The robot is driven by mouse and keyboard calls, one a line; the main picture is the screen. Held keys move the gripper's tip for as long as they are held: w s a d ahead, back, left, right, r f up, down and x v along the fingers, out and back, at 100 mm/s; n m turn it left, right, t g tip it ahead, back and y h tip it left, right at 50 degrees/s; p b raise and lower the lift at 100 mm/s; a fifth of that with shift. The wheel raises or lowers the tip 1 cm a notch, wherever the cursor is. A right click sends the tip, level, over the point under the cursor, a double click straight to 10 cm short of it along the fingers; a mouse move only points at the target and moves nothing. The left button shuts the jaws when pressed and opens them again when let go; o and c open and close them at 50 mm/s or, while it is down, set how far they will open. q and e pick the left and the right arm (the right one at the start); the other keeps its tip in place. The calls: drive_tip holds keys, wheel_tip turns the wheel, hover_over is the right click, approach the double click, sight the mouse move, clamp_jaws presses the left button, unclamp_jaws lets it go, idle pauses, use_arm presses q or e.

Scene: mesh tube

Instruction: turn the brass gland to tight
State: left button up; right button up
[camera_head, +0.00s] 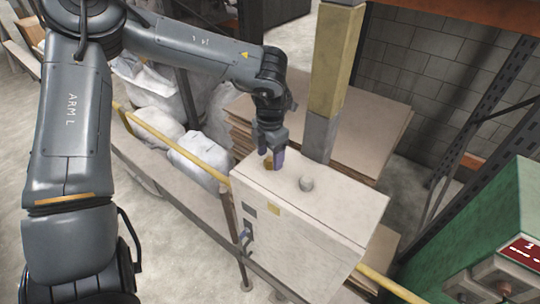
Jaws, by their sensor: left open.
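A small brass-coloured piece, which looks like the brass gland (267,162), stands on top of a pale box cabinet (340,205), near its back left part. My left gripper (274,157) points down at this spot, with a purplish finger just to the right of the brass piece. The gripper is open, and its fingers hide part of the gland. I cannot tell whether they touch it. The gland's tightness marks are too small to see. My right gripper is not in view.
A grey round knob or fitting (306,184) stands on the cabinet top, right of the gripper. A grey and yellow post (330,80) rises just behind the cabinet. A yellow rail (160,137) runs along the left. A green machine (480,225) stands at right.

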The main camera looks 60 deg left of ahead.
sight(270, 159)
use_arm(q)
wheel_tip(270, 159, up, 10)
drive_tip(key=b, duration=0.1)
idle(0.4)
drive_tip(key=shift+r, duration=0.1)
